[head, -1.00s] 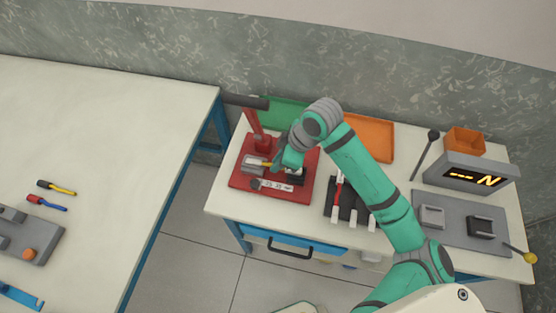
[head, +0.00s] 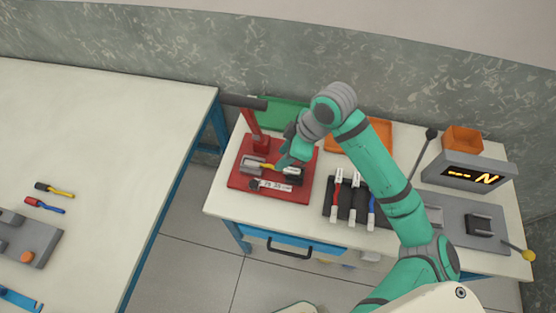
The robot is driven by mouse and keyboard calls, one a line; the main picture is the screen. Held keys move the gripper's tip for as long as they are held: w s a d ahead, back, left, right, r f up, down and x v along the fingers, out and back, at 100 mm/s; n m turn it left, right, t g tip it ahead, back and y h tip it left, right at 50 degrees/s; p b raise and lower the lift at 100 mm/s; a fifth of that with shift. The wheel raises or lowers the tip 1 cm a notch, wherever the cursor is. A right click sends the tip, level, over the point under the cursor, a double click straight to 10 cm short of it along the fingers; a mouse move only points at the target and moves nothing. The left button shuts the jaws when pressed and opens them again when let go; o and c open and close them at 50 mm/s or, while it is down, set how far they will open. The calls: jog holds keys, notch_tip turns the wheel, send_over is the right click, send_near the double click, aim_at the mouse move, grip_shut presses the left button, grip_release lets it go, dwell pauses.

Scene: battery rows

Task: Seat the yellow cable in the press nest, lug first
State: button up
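The press, with a red base plate (head: 240,181), a red post and a dark lever, stands at the left of the cart top. A grey nest block (head: 252,163) sits on the plate. A short yellow piece (head: 268,167), apparently the yellow cable, shows at the block's right side. A dark piece (head: 293,174) lies to its right; I cannot tell whether it belongs to the cable. My gripper (head: 281,163) is low over the plate, close to the yellow piece. Its fingers are too small and partly hidden to show whether they are open, shut or touching the cable. The lug is not distinguishable.
A dark rack (head: 330,212) holds red, black and blue cables with white ends. Green (head: 276,108) and orange (head: 345,146) trays lie behind my arm. A display unit (head: 470,171) stands right. Another yellow cable (head: 55,190) and a red one (head: 45,204) lie on the left table.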

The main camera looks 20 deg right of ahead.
jog(key=shift+v, duration=2.55)
